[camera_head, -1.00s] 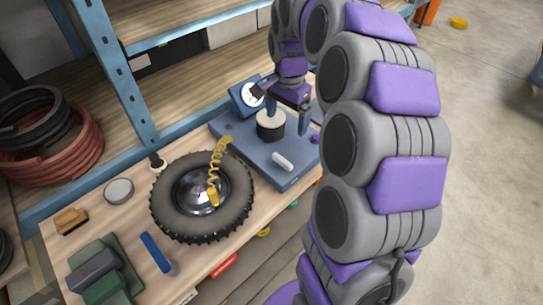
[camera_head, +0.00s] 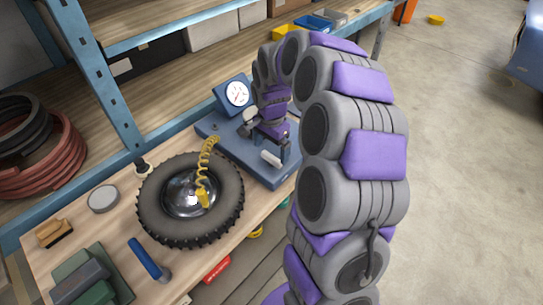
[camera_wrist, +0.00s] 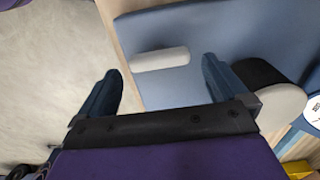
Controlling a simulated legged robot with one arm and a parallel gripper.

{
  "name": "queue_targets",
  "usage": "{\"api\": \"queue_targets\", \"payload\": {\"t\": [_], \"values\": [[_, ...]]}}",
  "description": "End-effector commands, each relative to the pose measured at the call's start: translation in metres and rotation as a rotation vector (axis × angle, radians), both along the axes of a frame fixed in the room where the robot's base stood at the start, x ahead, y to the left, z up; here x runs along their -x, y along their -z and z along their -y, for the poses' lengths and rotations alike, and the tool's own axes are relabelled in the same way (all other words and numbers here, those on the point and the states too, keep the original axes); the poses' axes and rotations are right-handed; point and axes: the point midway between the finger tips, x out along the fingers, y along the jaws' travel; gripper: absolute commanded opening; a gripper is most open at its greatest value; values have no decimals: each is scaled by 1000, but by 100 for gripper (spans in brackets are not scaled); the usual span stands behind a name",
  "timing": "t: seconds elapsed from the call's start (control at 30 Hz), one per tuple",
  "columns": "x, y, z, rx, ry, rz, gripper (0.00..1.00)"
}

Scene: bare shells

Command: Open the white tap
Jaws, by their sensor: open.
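The white tap, a short rounded white bar (camera_head: 271,158), lies on the blue base plate (camera_head: 238,154) of the gauge unit. In the wrist view the white bar (camera_wrist: 158,58) lies ahead, between the lines of my two fingers. My gripper (camera_head: 268,142) is over the plate just behind the bar, its dark blue fingers apart. In the wrist view my gripper (camera_wrist: 160,68) is open with nothing held. I cannot tell how far it is above the bar, and no contact is visible.
A blue gauge with a white dial (camera_head: 237,94) and a black-and-white knob (camera_head: 249,116) stand close to my gripper. A tyre (camera_head: 152,205) with a yellow coiled hose (camera_head: 206,165) is left of the plate. A blue shelf post (camera_head: 98,75) rises behind. Open floor lies right.

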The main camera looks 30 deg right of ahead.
Motion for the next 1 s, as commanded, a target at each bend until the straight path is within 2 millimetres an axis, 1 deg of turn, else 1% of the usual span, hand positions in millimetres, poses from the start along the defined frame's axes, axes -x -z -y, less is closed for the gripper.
{"api": "queue_targets", "payload": {"t": [0.03,0.2,0.37,0.6,0.67,1.0], "values": [[1,10,0,-2,0,-3,100],[0,28,2,-2,1,-3,100],[0,34,2,-1,1,1,100],[0,34,2,-1,1,1,100],[0,34,2,-1,1,0,95],[0,34,2,-2,0,0,63]]}}
